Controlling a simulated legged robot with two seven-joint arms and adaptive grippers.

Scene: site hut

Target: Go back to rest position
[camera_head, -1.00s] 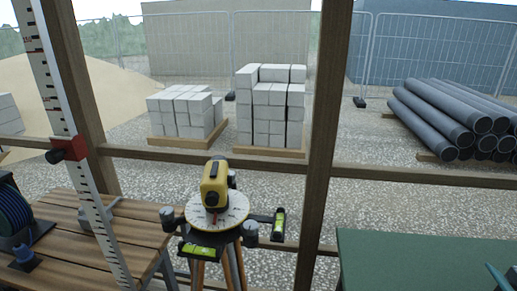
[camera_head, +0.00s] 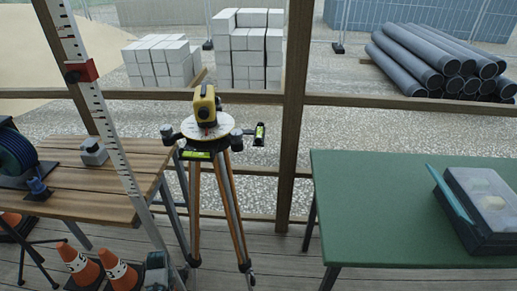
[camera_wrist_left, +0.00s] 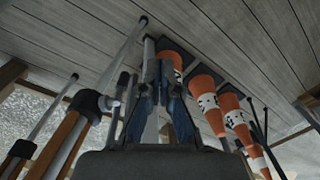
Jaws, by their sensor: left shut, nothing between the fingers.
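My left gripper (camera_wrist_left: 160,72) shows in the left wrist view, with its two dark fingers brought together and nothing held between them. Beyond the fingers are floor planks and orange-and-white cones (camera_wrist_left: 207,100), seen upside down. The tripod legs (camera_wrist_left: 65,140) are on the left of that view, apart from the fingers. I cannot make out my left gripper for certain in the head view. My right gripper is in neither current view.
A yellow level (camera_head: 205,105) stands on its tripod in the middle. A wooden table (camera_head: 100,182) and a red-marked staff (camera_head: 100,110) are on the left. Cones (camera_head: 80,264) stand below. A green table (camera_head: 380,200) carries a case (camera_head: 480,210). Bare floor (camera_head: 285,262) lies between.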

